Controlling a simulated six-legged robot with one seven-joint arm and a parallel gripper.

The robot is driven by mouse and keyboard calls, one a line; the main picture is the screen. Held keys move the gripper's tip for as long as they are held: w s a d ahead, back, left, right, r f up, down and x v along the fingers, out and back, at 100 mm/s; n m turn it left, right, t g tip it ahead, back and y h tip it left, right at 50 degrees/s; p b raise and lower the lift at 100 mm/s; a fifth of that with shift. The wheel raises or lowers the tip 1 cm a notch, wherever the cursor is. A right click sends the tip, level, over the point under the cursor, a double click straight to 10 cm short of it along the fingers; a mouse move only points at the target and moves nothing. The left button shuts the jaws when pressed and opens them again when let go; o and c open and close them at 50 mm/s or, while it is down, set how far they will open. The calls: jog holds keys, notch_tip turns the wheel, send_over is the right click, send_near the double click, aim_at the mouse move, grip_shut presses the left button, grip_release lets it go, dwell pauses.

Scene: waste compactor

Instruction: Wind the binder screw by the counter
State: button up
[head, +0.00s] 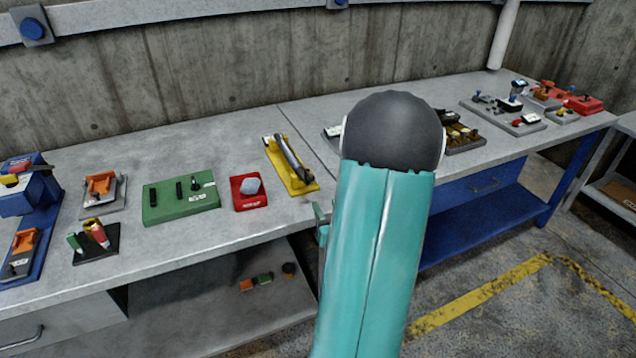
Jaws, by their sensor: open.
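I cannot pick out the binder screw or its counter for certain in the head view. A yellow tray-like fixture (275,150) with a long dark and grey bar stands on the bench left of my arm. A green block (160,208) with dark upright pegs and a red base (236,197) with a grey lump sit to its left. My teal arm with its dark round joint fills the middle of the view and hides part of the bench. My gripper is not visible. A small green piece shows at the bench's front edge beside my arm; I cannot tell what it is.
The grey bench (140,266) runs along a concrete wall. Orange and blue fixtures (22,255) stand at the far left, and grey and red ones (580,104) at the far right. Small items lie on the lower shelf. The floor at right, with a yellow line (480,291), is clear.

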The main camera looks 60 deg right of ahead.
aim_at(312, 179)
jog(key=x, duration=1.4)
jog(key=shift+d+f, duration=0.2)
jog(key=shift+d, duration=0.05)
jog(key=shift+s, duration=0.1)
grip_shut()
